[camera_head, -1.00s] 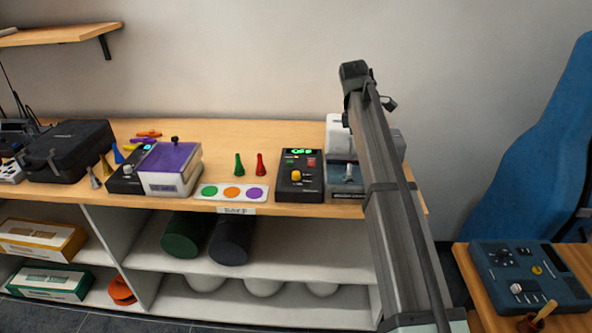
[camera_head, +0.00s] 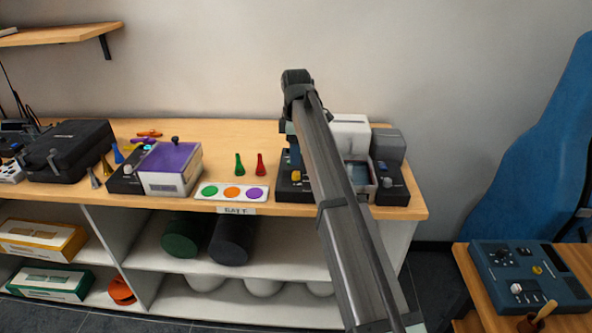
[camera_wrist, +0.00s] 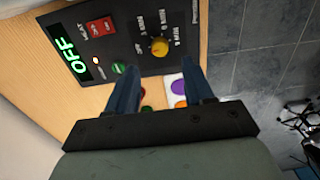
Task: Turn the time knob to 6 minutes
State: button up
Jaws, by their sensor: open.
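The black control box (camera_head: 287,190) stands at the bench's front edge, partly hidden by my arm in the head view. In the wrist view its dark panel (camera_wrist: 135,30) carries a round yellow knob (camera_wrist: 159,47) with minute labels around it. A green display (camera_wrist: 70,52) reads OFF. A red switch (camera_wrist: 101,30) and a green button (camera_wrist: 119,68) are also on the panel.
A white-and-grey device (camera_head: 350,135) stands close right of the box. A purple-lidded box (camera_head: 172,168) is farther left.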

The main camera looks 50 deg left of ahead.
aim_at(296, 173)
notch_tip(296, 173, down, 7)
jog(key=shift+r, duration=0.1)
dwell(0.3)
jog(key=shift+c, duration=0.3)
grip_shut()
